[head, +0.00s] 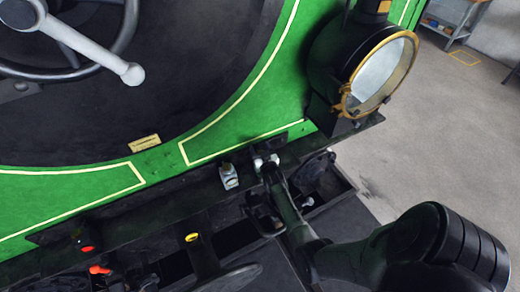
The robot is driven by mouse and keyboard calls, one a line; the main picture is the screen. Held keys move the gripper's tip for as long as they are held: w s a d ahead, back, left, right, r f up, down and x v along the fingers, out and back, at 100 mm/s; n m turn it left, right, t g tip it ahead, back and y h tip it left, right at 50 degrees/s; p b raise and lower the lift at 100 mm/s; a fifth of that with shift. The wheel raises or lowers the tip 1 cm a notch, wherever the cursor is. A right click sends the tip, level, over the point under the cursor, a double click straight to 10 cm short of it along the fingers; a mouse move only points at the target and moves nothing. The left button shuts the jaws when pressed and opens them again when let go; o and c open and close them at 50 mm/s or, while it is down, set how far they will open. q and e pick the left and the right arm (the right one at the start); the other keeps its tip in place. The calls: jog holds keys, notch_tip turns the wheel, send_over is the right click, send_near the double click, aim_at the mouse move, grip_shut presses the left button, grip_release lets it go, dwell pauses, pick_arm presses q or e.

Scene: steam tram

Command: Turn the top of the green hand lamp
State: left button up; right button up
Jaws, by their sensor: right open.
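I cannot pick out a green hand lamp with certainty. The large round lamp (365,68) at the upper right has a dark body, a brass rim and a pale glass, and stands at the end of the ledge against the green front. My right arm comes in from the lower right. My right gripper (266,162) is open at the dark ledge, below and left of the large lamp and apart from it. What lies between its fingers is too small to tell. A small grey fitting with a yellowish top (229,176) stands just left of it. My left gripper is not in view.
The green tram front (150,160) with yellow lines rises behind the ledge. A yellow-topped part (192,238) and a red-orange part (99,269) sit low in front. Open floor (445,120) lies at right.

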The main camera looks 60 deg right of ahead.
jog(key=shift+c, duration=0.2)
jog(key=shift+c, duration=0.8)
jog(key=c, duration=0.7)
jog(key=shift+f+m+g+h+b, duration=0.15)
jog(key=shift+m+g+h+b, duration=0.65)
jog(key=shift+b, duration=0.05)
jog(key=shift+c, duration=0.2)
jog(key=m+g+h+b, duration=0.2)
jog(key=g+b, duration=0.1)
jog(key=m+g+h+b, duration=0.1)
jog(key=m+g, duration=0.1)
jog(key=shift+s+d+f+b, duration=0.1)
jog(key=shift+s+d+b, duration=0.05)
jog(key=shift+s+b, duration=0.15)
jog(key=m+g+b, duration=0.1)
jog(key=g, duration=0.1)
jog(key=m+g+h+b, duration=0.1)
jog(key=g, duration=0.1)
jog(key=shift+s+d+m+g+h, duration=0.1)
jog(key=shift+s+m+g+h, duration=0.1)
jog(key=shift+m+g+h, duration=0.15)
jog(key=shift+s+r+m+g+b, duration=0.15)
jog(key=shift+r+m+g+b, duration=0.05)
jog(key=shift+m+g+b, duration=0.75)
jog(key=shift+g, duration=0.3)
jog(key=shift+s, duration=0.1)
